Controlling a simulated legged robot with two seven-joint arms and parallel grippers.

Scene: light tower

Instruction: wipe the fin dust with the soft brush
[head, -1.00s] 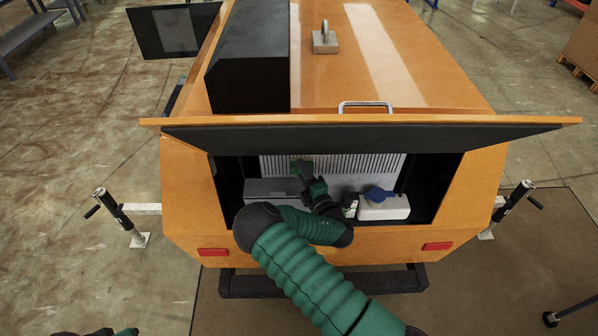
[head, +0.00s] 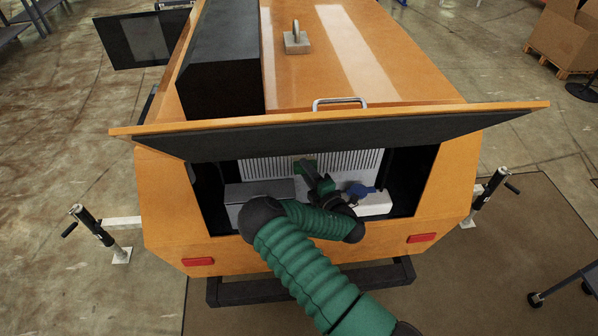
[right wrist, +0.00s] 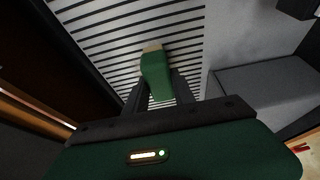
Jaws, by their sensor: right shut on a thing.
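The soft brush (right wrist: 156,76) is a green block with a pale tan end. My right gripper (right wrist: 158,90) is shut on it inside the open orange housing. The brush also shows small and green in the head view (head: 304,163), in front of the white slotted fins (head: 350,162). In the right wrist view the fins (right wrist: 103,38) lie behind the brush, and its tan end overlaps them. I cannot tell whether it touches them. No dust can be made out clearly. My left gripper is not in view.
A raised orange panel (head: 330,132) with a dark underside hangs over the opening. A grey box (head: 250,192) stands left of my gripper; a white container (head: 375,204) with a blue item (head: 360,190) stands to the right. The opening's dark side walls are close.

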